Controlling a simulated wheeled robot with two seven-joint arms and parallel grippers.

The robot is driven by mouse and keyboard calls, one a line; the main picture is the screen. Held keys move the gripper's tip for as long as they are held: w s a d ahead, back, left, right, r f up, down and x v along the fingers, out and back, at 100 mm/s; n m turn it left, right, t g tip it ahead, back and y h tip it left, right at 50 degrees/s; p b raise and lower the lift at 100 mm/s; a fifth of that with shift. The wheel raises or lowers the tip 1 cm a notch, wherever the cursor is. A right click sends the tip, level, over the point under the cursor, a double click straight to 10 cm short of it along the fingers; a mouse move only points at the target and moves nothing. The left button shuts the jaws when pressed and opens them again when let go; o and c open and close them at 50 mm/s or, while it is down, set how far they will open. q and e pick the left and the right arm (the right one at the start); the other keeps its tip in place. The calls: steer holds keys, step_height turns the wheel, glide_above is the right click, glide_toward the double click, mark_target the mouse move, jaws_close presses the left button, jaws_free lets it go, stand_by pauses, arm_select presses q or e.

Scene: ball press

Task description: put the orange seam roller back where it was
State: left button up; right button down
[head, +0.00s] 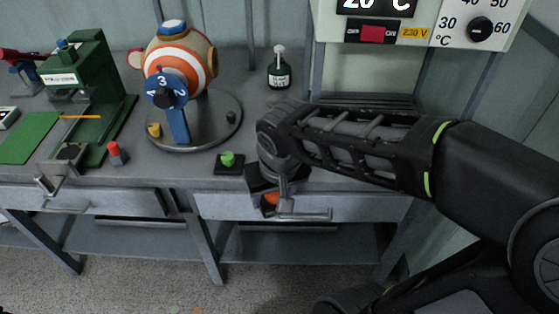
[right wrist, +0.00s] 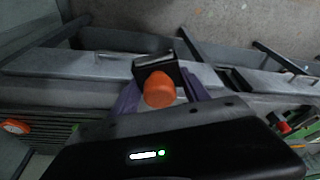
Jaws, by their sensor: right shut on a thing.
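The orange seam roller (right wrist: 159,90) shows in the right wrist view as a rounded orange end between the two purple fingers of my right gripper (right wrist: 160,94). The gripper is shut on it. In the head view only a small orange patch of the roller (head: 271,198) shows under my right gripper (head: 268,202), at the front edge of the bench above the right drawer. The arm and wrist hide the rest. A dark block lies just beyond the orange end in the wrist view; I cannot tell what it belongs to. My left gripper is not in view.
The grey bench (head: 205,170) holds a striped ball on a round stand (head: 180,65), a green press (head: 85,90), a dark bottle (head: 279,70), a green button (head: 227,158) and a red-topped peg (head: 115,153). A drawer handle (head: 303,210) juts out close to my right gripper.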

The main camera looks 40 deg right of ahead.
steer(key=w+d, duration=0.3)
steer(key=w, duration=0.1)
steer(key=w+d+p, duration=0.1)
steer(key=w+d, duration=0.3)
steer(key=w, duration=0.1)
steer(key=w+d+p, duration=0.1)
steer(key=w+d, duration=0.2)
steer(key=w, duration=0.1)
steer(key=shift+w+d, duration=0.15)
steer(key=shift+w, duration=0.2)
steer(key=shift+w+d+r, duration=0.1)
steer(key=shift+w+d, duration=0.05)
steer(key=shift+w+d+f+p, duration=0.15)
steer(key=shift+w+f+p, duration=0.05)
steer(key=shift+f+p, duration=0.1)
step_height(320, 180, down, 3)
steer(key=shift+f, duration=0.1)
